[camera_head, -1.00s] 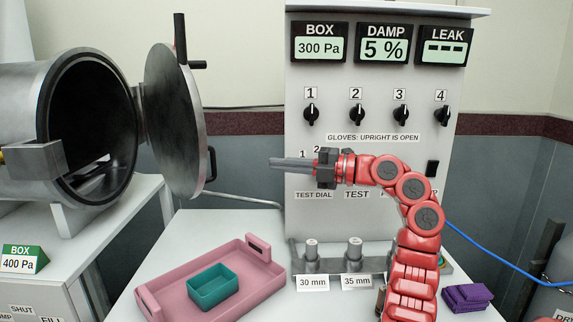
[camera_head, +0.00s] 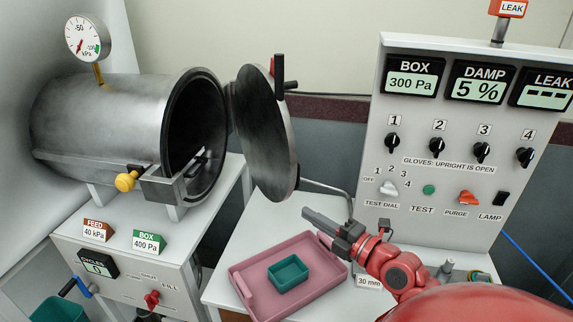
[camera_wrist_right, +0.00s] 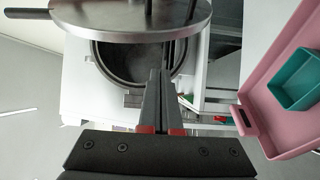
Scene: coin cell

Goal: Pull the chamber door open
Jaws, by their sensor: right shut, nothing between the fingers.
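The chamber (camera_head: 115,120) is a grey metal cylinder at the left in the head view, with its dark mouth facing right. Its round chamber door (camera_head: 268,135) stands swung open to the right of the mouth, with a black bar handle (camera_head: 279,75) at its top. My right gripper (camera_head: 308,215) is shut and empty, pointing left, below and to the right of the door with no visible contact. In the right wrist view the shut fingers (camera_wrist_right: 160,75) point toward the chamber mouth (camera_wrist_right: 115,62), with the door (camera_wrist_right: 130,22) across the top. My left gripper is out of view.
A pink tray (camera_head: 250,300) holding a teal box (camera_head: 288,272) lies below my right gripper. The instrument panel (camera_head: 450,195) with dials stands to the right. A cabinet (camera_head: 100,262) with a red valve stands under the chamber. A gauge (camera_head: 86,38) rises above it.

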